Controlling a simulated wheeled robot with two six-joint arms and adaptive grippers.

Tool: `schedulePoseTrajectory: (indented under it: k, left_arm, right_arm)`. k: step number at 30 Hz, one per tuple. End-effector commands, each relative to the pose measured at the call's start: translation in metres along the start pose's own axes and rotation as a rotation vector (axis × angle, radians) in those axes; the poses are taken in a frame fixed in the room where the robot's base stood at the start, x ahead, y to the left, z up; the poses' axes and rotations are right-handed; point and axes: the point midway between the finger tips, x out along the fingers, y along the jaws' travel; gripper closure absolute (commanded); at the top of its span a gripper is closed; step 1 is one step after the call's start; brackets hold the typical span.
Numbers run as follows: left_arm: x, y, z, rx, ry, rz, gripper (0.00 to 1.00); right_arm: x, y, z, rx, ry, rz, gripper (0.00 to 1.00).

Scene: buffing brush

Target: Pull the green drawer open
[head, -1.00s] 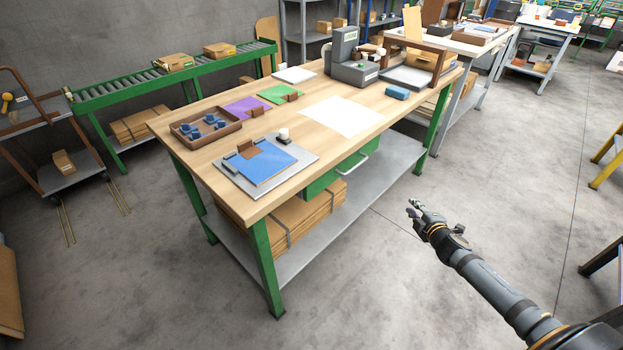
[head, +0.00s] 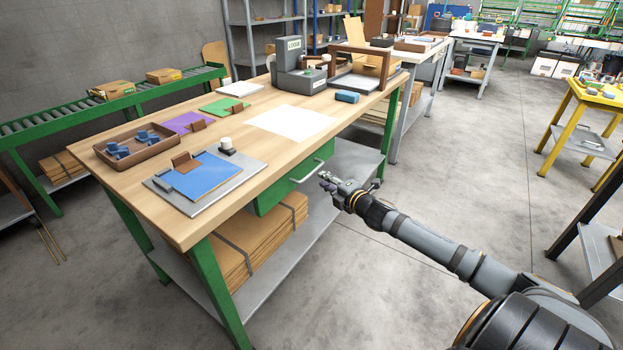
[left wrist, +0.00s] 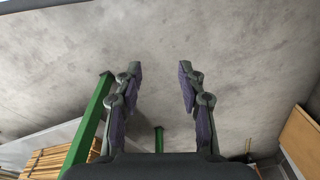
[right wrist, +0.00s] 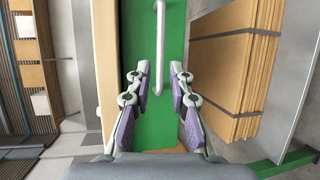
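The green drawer (head: 272,198) hangs under the workbench top, and its front looks flush below the edge. Its pale bar handle (head: 306,172) sticks out from the front. In the right wrist view the green drawer front (right wrist: 174,50) fills the middle, with the handle (right wrist: 159,45) upright in the picture beyond my fingertips. My right gripper (head: 328,180) is open and empty, a short way in front of the handle and not touching it. My left gripper (left wrist: 160,75) is open and empty over bare floor. It is outside the head view.
The workbench top (head: 150,200) holds a blue mat (head: 208,176), a brown tray (head: 135,150) with blue parts, a white sheet (head: 290,123) and a grey machine (head: 297,72). Flat cardboard (head: 255,240) is stacked on the lower shelf. The floor before the bench is clear.

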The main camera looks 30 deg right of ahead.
Motion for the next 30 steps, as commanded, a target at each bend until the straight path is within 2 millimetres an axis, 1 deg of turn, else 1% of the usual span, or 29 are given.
schedulePoseTrajectory:
  k: [1, 3, 5, 9, 12, 15, 19, 23, 30]
  left_arm:
    - [-0.008, 0.003, -0.001, 0.003, 0.003, 0.005, 0.6]
    - [-0.022, 0.006, -0.001, 0.006, 0.002, 0.013, 0.6]
    - [-0.023, 0.01, -0.001, 0.009, 0.022, 0.025, 0.6]
    - [-0.034, 0.019, -0.002, 0.016, 0.071, 0.052, 0.6]
    - [-0.023, 0.023, -0.003, 0.014, 0.115, 0.068, 0.6]
    - [-0.016, 0.027, -0.005, 0.011, 0.156, 0.081, 0.6]
    - [-0.01, 0.029, -0.006, 0.008, 0.19, 0.09, 0.6]
    - [-0.009, 0.03, -0.008, 0.007, 0.207, 0.095, 0.6]
    - [-0.009, 0.03, -0.008, 0.007, 0.209, 0.095, 0.6]
  right_arm:
    - [0.003, -0.004, -0.001, 0.001, 0.002, 0.001, 0.79]
    - [0.008, -0.004, -0.001, 0.002, 0.002, 0.002, 0.79]
    - [0.016, -0.006, 0.0, 0.008, -0.004, 0.004, 0.79]
    - [0.033, -0.005, -0.001, 0.009, 0.003, 0.005, 0.79]
    - [0.048, -0.004, 0.001, 0.012, -0.003, 0.003, 0.79]
    - [0.062, -0.003, -0.002, 0.011, 0.004, 0.003, 0.79]
    - [0.076, -0.001, 0.0, 0.007, 0.001, 0.001, 0.79]
    - [0.082, -0.001, -0.001, 0.002, 0.003, -0.001, 0.79]
    - [0.083, 0.0, -0.001, 0.001, 0.004, -0.002, 0.79]
